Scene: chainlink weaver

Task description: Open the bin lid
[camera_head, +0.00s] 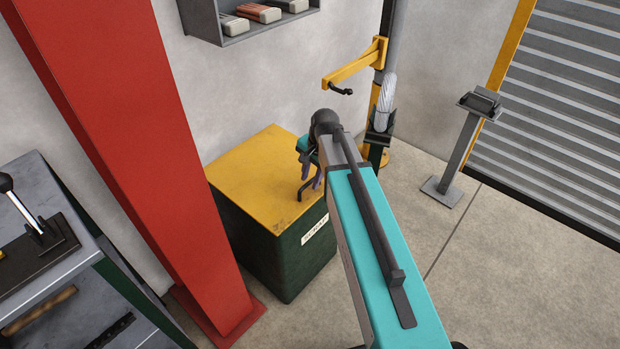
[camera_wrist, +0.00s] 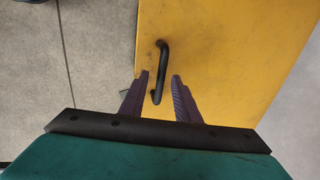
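The bin (camera_head: 290,255) is a dark green box with a pale label on its side, standing against the wall. Its yellow lid (camera_head: 250,175) lies flat and closed on top. A dark bar handle (camera_head: 306,187) stands on the lid near its right edge. In the wrist view the handle (camera_wrist: 160,72) shows between and just beyond the two purple fingers of my gripper (camera_wrist: 160,80). My gripper is open, with a gap on both sides of the handle. In the head view my arm hides part of the gripper and the lid's right side.
A red column (camera_head: 140,150) stands close to the left of the bin. A grey bench (camera_head: 60,250) with a lever is at far left. A wall shelf (camera_head: 240,20) hangs above. A yellow bracket (camera_head: 355,65) on a post stands behind.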

